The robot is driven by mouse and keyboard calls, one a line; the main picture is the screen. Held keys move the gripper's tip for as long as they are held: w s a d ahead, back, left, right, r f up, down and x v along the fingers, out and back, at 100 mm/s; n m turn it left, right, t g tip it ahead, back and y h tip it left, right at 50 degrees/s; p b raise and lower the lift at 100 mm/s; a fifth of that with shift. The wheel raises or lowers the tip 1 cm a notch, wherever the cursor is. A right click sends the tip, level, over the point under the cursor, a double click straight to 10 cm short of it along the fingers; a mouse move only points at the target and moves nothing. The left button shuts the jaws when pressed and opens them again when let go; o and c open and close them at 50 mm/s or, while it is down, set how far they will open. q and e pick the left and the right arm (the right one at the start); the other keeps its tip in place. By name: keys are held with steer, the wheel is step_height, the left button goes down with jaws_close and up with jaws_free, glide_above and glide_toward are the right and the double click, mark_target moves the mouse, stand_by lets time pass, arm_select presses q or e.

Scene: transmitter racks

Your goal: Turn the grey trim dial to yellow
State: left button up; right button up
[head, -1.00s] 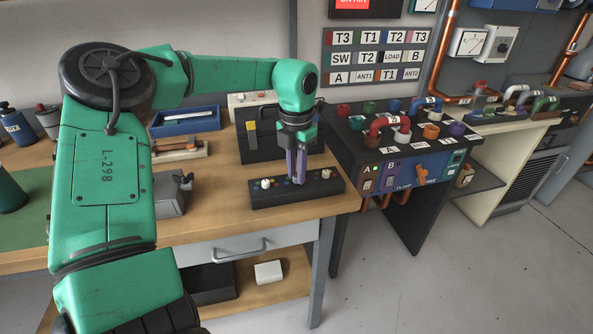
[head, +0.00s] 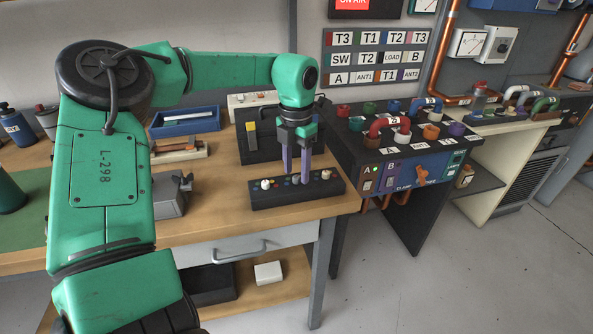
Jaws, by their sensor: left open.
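A low dark control box (head: 270,200) lies near the front edge of the wooden bench. My left gripper (head: 296,176) points down over the middle of the box, between the two knobs. Its purple fingers are apart, with nothing seen held between them. My right gripper is not in view.
A dark upright panel with a yellow lever (head: 252,134) stands behind the box. A blue tray (head: 186,120) and a grey metal block (head: 170,195) are to the left. A rack with coloured plugs and a red cable (head: 388,121) stands close on the right.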

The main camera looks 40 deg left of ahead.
mark_target(296, 176)
arm_select(q)
step_height(296, 176, up, 14)
steer(key=shift+f, duration=0.2)
